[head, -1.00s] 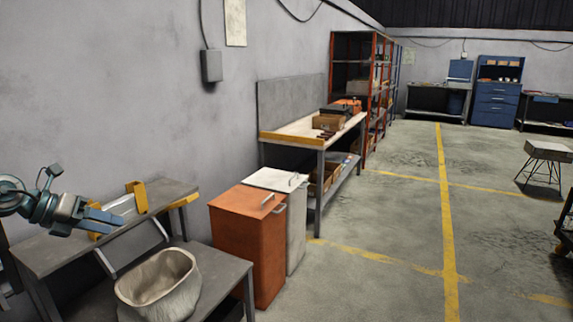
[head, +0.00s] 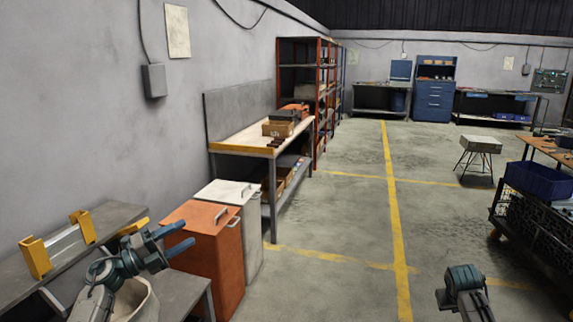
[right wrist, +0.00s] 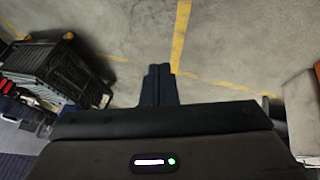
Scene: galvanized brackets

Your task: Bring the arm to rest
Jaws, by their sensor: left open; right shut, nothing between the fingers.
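My left gripper (head: 187,235) is open and empty in the head view. Its two blue fingers point right, in front of the orange bin (head: 205,245), and its arm covers part of a pale sack-like container (head: 140,302) on the lower bench. My right arm shows at the bottom right of the head view, over open floor, with its fingers hard to make out there. In the right wrist view my right gripper (right wrist: 158,72) has its dark fingers together with nothing between them, above the concrete floor.
A grey bench (head: 115,216) with a yellow-ended bracket (head: 35,258) stands at left. A white-lidded bin (head: 228,192) is beside the orange one. A black cart (head: 525,232) with a blue bin (head: 540,180) stands at right. The yellow-lined middle floor is clear.

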